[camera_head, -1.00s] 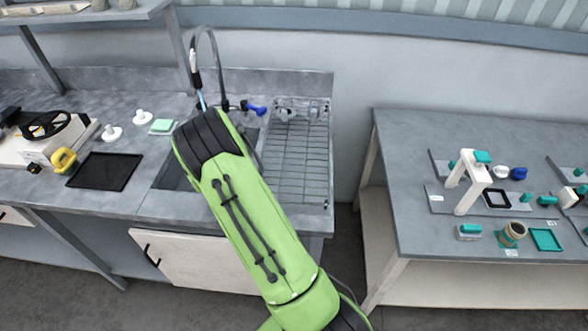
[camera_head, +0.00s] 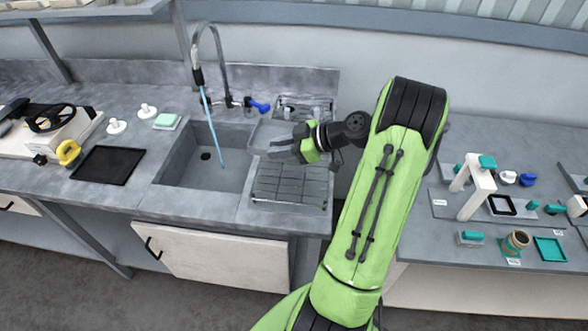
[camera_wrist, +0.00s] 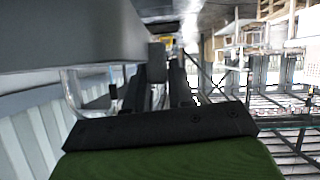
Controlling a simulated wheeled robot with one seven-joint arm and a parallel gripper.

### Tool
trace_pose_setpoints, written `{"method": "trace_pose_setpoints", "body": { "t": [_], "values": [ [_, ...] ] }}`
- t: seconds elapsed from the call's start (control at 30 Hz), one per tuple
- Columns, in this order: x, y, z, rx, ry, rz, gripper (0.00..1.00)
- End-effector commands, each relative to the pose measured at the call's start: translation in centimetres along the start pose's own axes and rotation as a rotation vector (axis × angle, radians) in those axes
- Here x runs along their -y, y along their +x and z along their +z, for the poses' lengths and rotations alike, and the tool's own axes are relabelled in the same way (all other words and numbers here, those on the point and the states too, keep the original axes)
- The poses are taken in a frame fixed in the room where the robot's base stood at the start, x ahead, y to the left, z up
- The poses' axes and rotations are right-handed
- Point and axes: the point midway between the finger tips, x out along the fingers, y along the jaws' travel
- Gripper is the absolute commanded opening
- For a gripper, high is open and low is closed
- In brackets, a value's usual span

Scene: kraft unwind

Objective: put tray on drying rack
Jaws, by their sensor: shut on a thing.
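My gripper (camera_head: 284,147) is shut on a grey tray (camera_head: 266,134), and holds it over the back part of the wire drying rack (camera_head: 290,184), to the right of the sink. In the head view the tray is partly hidden by my gripper; I cannot tell whether it touches the rack. In the wrist view the dark fingers (camera_wrist: 160,82) meet beside a smooth grey surface (camera_wrist: 70,35), likely the tray. The rack's wires (camera_wrist: 275,105) show on the right in that view.
The sink (camera_head: 208,160) is left of the rack, with a tall faucet (camera_head: 222,62) and a thin blue stream. A second table (camera_head: 450,250) with small parts stands right.

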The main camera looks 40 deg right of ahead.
Motion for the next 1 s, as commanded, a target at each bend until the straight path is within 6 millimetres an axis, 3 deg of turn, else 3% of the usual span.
{"method": "trace_pose_setpoints", "body": {
  "t": [0.07,0.17,0.4,0.7,0.97,1.0],
  "values": [
    [0.7,-1.9,0.3,0.009,-0.021,-0.04,0.0],
    [1.4,-2.6,1.0,0.014,-0.031,-0.072,0.0],
    [2.0,-0.3,5.6,0.015,-0.029,-0.08,0.0],
    [2.4,1.6,9.5,0.016,-0.029,-0.078,0.0],
    [2.4,1.7,9.7,0.017,-0.032,-0.076,0.0],
    [2.4,1.7,9.8,0.018,-0.03,-0.077,0.25]
  ]
}}
